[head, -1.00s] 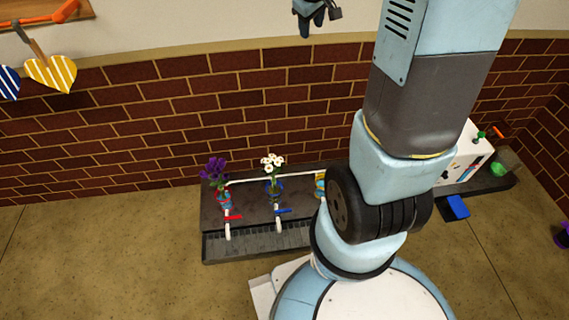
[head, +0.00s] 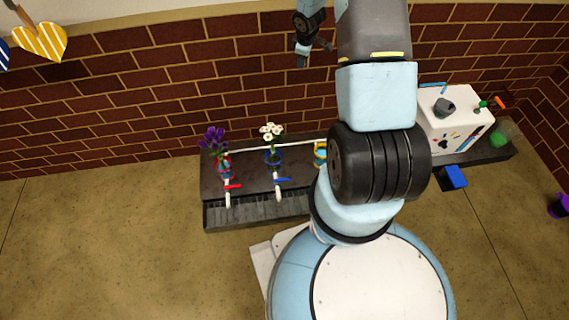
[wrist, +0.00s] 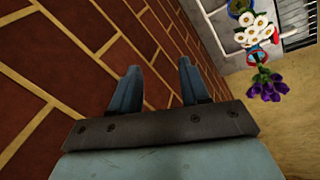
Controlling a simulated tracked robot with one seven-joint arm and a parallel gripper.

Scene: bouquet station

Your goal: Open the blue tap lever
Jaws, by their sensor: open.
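The blue tap lever (head: 283,180) sits on top of a white tap (head: 277,190) at the front of the dark counter, in front of a blue pot with white flowers (head: 271,132). A red lever (head: 233,186) is on a similar tap to its left. My gripper (head: 302,62) is high up by the brick wall in the head view, well above and behind the taps. In the wrist view my gripper (wrist: 157,82) is open and empty, its two fingers apart in front of the bricks. The blue lever cannot be made out clearly there.
Purple flowers (head: 213,140) stand in a red pot at the counter's left; they also show in the wrist view (wrist: 268,84). A white box (head: 455,125) stands at the right.

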